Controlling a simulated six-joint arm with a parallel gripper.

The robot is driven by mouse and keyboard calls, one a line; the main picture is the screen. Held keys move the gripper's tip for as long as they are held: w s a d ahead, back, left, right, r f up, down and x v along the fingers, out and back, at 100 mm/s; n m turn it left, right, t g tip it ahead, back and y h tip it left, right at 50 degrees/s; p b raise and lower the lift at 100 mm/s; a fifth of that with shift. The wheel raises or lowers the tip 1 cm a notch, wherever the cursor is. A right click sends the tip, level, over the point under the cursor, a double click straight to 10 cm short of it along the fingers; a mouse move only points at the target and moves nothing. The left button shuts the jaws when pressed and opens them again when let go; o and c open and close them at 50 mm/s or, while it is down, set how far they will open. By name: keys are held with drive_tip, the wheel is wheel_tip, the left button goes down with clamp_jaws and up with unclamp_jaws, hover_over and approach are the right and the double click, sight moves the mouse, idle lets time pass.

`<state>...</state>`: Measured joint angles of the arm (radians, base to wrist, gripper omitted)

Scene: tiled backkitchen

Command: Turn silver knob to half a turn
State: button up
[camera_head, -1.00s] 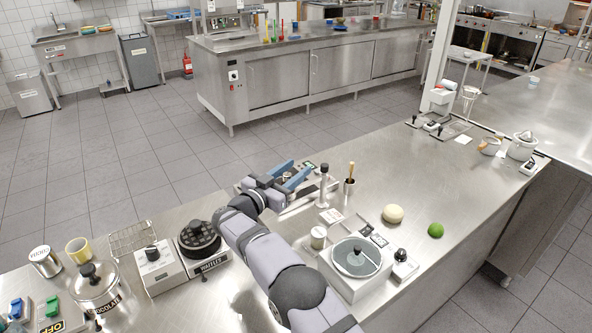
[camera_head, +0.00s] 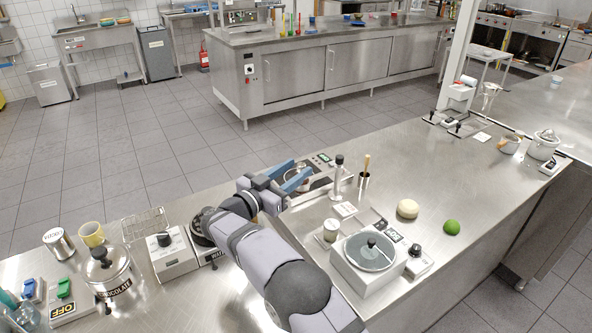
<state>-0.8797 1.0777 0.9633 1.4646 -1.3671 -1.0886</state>
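My gripper (camera_head: 292,178) reaches over the back edge of the steel counter, left of centre. Its two blue fingers are spread apart, with no held thing visible between them. Close behind and beside the fingers is a dark panel (camera_head: 322,158) with a small display, on a steel unit partly hidden by my gripper. A silvery round part (camera_head: 300,176) shows near the fingers; it is too small to tell whether it is the silver knob or whether the fingers touch it. The knobs I see clearly are black: on a white box (camera_head: 164,240) and at the right (camera_head: 415,250).
A round black waffle iron (camera_head: 203,226) is partly behind my arm. A chocolate pot (camera_head: 107,270) stands at the left. A steel post (camera_head: 338,175), a cup with a wooden handle (camera_head: 364,178), a pale ball (camera_head: 407,208) and a lime (camera_head: 452,227) stand right of my gripper.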

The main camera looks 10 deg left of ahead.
wheel_tip(320, 180, up, 7)
drive_tip(key=d+p, duration=0.1)
drive_tip(key=p, duration=0.1)
drive_tip(key=n+t+y+p, duration=0.2)
drive_tip(key=n+y, duration=0.3)
drive_tip(key=y, duration=0.2)
approach(300, 169)
drive_tip(key=w, duration=0.4)
drive_tip(key=shift+w, duration=0.1)
drive_tip(key=shift+w+d+p, duration=0.15)
drive_tip(key=shift+w+p, duration=0.4)
drive_tip(key=shift+w, duration=1.2)
drive_tip(key=shift+w+d+p, duration=0.1)
drive_tip(key=shift+w+p, duration=0.45)
drive_tip(key=shift+w, duration=1.25)
clamp_jaws()
